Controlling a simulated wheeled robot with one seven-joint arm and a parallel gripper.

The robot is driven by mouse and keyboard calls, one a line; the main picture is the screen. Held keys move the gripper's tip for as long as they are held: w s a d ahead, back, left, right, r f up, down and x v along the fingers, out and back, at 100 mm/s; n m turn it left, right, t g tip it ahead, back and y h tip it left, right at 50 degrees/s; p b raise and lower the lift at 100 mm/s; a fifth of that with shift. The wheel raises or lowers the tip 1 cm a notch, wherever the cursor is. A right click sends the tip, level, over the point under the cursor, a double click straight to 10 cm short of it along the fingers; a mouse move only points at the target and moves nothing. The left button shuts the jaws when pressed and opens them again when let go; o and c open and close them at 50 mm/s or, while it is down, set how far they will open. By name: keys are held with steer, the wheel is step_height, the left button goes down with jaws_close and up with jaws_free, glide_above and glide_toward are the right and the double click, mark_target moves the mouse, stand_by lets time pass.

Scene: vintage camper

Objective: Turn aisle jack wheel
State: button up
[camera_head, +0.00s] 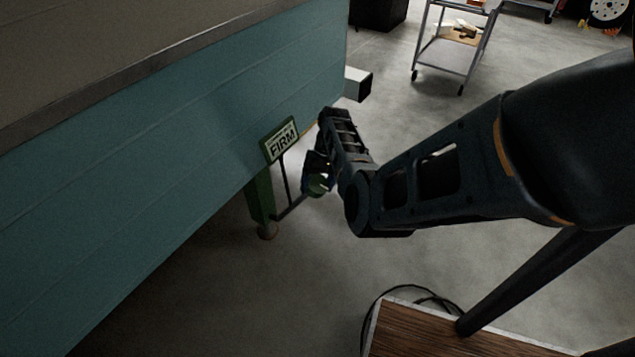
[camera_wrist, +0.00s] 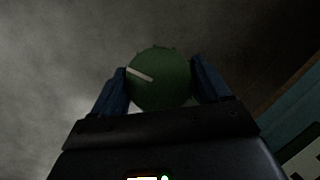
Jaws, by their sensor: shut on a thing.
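The jack wheel (camera_wrist: 160,82) is a round green disc with a pale line mark that slants down to the right in the wrist view. My gripper (camera_wrist: 160,88) has its two blue fingers on either side of the wheel, shut on it. In the head view the wheel (camera_head: 318,186) shows only in part beneath my gripper (camera_head: 318,176). The green jack leg (camera_head: 261,196) stands beside the teal camper body, with a thin dark rod running from it toward the wheel. A green-framed sign (camera_head: 281,141) reading "FIRM" is mounted above the leg.
The teal camper side (camera_head: 190,140) fills the left. A square metal tube end (camera_head: 357,84) sticks out at its corner. A metal cart (camera_head: 452,45) stands at the back. A wooden-topped surface (camera_head: 420,332) with a black cable is at the bottom. Grey floor lies open between.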

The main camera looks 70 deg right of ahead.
mark_target(323, 179)
stand_by(0.4)
steer(key=o, duration=1)
steer(key=shift+o, duration=0.2)
steer(key=shift+p+v, duration=1)
steer(key=shift+v, duration=2.9)
